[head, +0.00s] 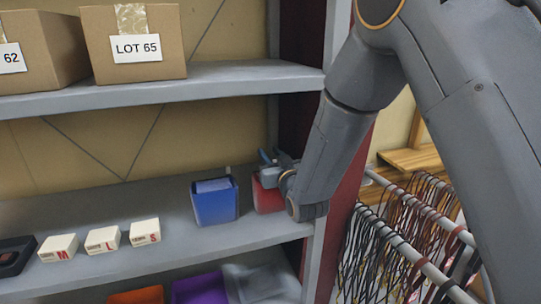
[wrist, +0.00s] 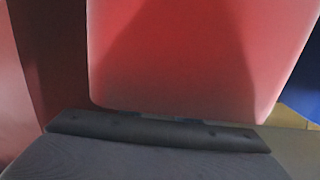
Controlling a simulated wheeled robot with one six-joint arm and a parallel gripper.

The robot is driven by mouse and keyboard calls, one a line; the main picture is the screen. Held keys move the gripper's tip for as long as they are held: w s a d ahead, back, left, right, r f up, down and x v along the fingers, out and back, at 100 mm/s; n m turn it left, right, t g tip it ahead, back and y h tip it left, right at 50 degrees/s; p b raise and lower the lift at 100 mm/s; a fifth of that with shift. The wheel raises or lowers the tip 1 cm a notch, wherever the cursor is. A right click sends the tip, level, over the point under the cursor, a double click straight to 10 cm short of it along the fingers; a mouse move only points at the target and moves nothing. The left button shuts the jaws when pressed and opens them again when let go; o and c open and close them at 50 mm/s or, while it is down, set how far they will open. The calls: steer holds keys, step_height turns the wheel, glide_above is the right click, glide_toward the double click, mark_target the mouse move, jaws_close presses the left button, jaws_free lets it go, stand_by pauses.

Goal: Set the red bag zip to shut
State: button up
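The red bag (head: 268,196) stands on the middle shelf at its right end, just right of the blue bag (head: 214,203). My arm hides much of its right side. My gripper (head: 272,160) is at the top of the red bag; I cannot tell whether it touches. In the wrist view the red bag (wrist: 180,60) fills the middle, close up, with a shadow across it. A dark part of my gripper lies across the bottom of that view. The zip is not visible in either view, and the fingertips are too hidden to tell their opening.
White boxes marked M (head: 58,248), L (head: 103,240) and S (head: 145,232) and a black tray (head: 15,255) stand left on the shelf. A dark red rack post (head: 345,225) is close right of the bag. Cables hang from rails (head: 425,265) farther right.

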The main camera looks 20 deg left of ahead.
step_height(320, 180, up, 10)
steer(key=b, duration=0.2)
stand_by(0.4)
